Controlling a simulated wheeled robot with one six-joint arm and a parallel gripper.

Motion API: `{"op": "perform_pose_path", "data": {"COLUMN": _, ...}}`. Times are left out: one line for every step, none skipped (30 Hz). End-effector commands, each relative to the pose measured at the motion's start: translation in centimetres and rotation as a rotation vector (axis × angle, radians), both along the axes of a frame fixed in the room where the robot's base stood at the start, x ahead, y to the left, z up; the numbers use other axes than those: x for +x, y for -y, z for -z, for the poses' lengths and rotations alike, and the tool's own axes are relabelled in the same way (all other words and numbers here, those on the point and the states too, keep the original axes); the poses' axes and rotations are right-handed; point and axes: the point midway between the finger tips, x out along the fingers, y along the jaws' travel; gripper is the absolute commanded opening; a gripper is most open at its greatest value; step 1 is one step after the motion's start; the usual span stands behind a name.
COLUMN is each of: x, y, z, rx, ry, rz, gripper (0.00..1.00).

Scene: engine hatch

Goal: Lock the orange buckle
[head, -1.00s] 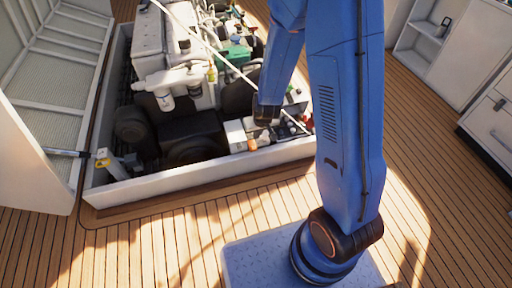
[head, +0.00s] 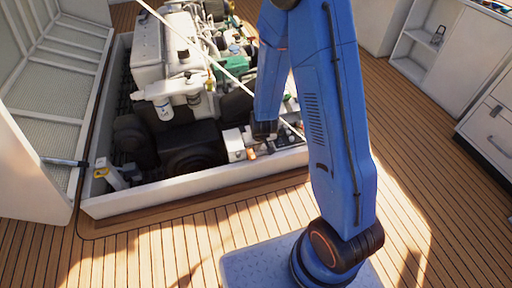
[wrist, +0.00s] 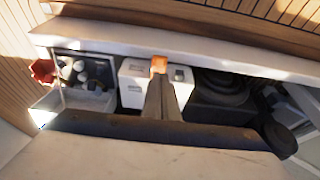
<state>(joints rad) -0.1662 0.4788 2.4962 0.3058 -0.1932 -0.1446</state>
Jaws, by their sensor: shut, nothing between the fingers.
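The orange buckle (wrist: 159,64) shows in the wrist view at the front edge of a white box (wrist: 133,84), beside the pale hatch rim. In the head view the buckle (head: 251,154) is a small orange spot below and left of my gripper, on the box (head: 234,144). My gripper (wrist: 159,76) is shut and empty. Its fingertips overlap the buckle's near end in the wrist view; I cannot tell whether they touch it. In the head view my gripper (head: 264,136) is a dark end just inside the hatch. The fingers hide part of the box top.
The hatch rim (head: 200,189) runs along the front of the opening. The engine (head: 165,55) fills its back left. A pale rod (head: 190,40) slants across the opening. In the wrist view a red knob (wrist: 42,71) lies left and dark round parts (wrist: 225,85) lie right.

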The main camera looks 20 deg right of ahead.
Motion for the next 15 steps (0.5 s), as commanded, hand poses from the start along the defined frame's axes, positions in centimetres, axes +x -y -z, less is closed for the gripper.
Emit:
{"op": "perform_pose_path", "data": {"x": 0.2, "y": 0.0, "z": 0.6, "rx": -0.001, "ry": -0.002, "rz": 0.000, "gripper": 0.00}}
{"op": "perform_pose_path", "data": {"x": 0.3, "y": 0.0, "z": 1.0, "rx": -0.001, "ry": -0.002, "rz": -0.001, "gripper": 0.00}}
{"op": "perform_pose_path", "data": {"x": 0.5, "y": 0.0, "z": 1.4, "rx": -0.001, "ry": -0.003, "rz": 0.000, "gripper": 0.00}}
{"op": "perform_pose_path", "data": {"x": 0.6, "y": 0.0, "z": 1.7, "rx": 0.000, "ry": -0.002, "rz": 0.000, "gripper": 0.00}}
{"op": "perform_pose_path", "data": {"x": 0.7, "y": 0.0, "z": 2.1, "rx": 0.000, "ry": -0.002, "rz": 0.000, "gripper": 0.00}}
{"op": "perform_pose_path", "data": {"x": 0.9, "y": 0.0, "z": 2.5, "rx": 0.000, "ry": -0.002, "rz": 0.000, "gripper": 0.00}}
{"op": "perform_pose_path", "data": {"x": 1.0, "y": 0.0, "z": 2.9, "rx": 0.000, "ry": -0.003, "rz": 0.000, "gripper": 0.00}}
{"op": "perform_pose_path", "data": {"x": 1.1, "y": 0.0, "z": 3.2, "rx": -0.001, "ry": -0.003, "rz": 0.000, "gripper": 0.00}}
{"op": "perform_pose_path", "data": {"x": 1.3, "y": 0.0, "z": 3.7, "rx": -0.001, "ry": -0.003, "rz": 0.000, "gripper": 0.00}}
{"op": "perform_pose_path", "data": {"x": 1.4, "y": 0.0, "z": 4.0, "rx": 0.000, "ry": -0.002, "rz": 0.000, "gripper": 0.00}}
{"op": "perform_pose_path", "data": {"x": 1.5, "y": 0.0, "z": 4.3, "rx": 0.000, "ry": -0.002, "rz": 0.000, "gripper": 0.00}}
{"op": "perform_pose_path", "data": {"x": 1.7, "y": 0.0, "z": 4.8, "rx": 0.000, "ry": -0.002, "rz": 0.001, "gripper": 0.00}}
{"op": "perform_pose_path", "data": {"x": 1.8, "y": 0.0, "z": 5.1, "rx": 0.000, "ry": -0.003, "rz": 0.001, "gripper": 0.00}}
{"op": "perform_pose_path", "data": {"x": 2.0, "y": 0.0, "z": 5.4, "rx": 0.000, "ry": -0.002, "rz": 0.001, "gripper": 0.00}}
{"op": "perform_pose_path", "data": {"x": 2.1, "y": 0.0, "z": 5.9, "rx": 0.000, "ry": -0.002, "rz": 0.000, "gripper": 0.00}}
